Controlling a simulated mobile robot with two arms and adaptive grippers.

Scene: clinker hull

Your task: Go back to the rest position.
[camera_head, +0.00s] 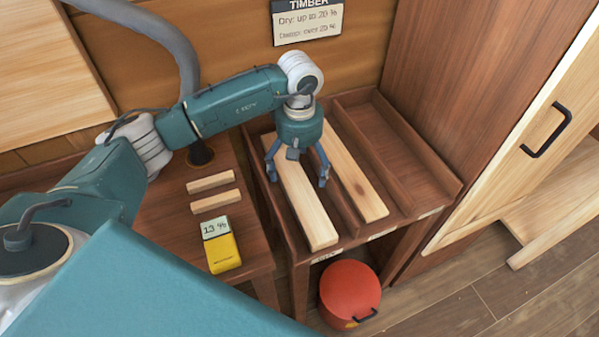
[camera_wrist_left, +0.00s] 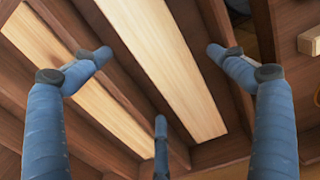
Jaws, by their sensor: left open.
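My left gripper (camera_head: 297,172) is open and empty above the slotted wooden rack. Its fingers are spread over a pale plank (camera_head: 309,213) that lies in the rack's left slot. The wrist view shows the open fingers (camera_wrist_left: 160,75) on either side of this plank (camera_wrist_left: 172,70), with no finger seen gripping it. A second pale plank (camera_head: 352,178) lies in the adjoining slot; it also shows in the wrist view (camera_wrist_left: 75,75). My right gripper is in neither view.
On the left bench (camera_head: 160,222) lie two small wood blocks (camera_head: 212,192) and a yellow moisture meter (camera_head: 220,246) reading 13 %. A timber sign (camera_head: 307,22) hangs behind. A red bin (camera_head: 349,290) stands below; a cabinet door (camera_head: 520,130) is at right.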

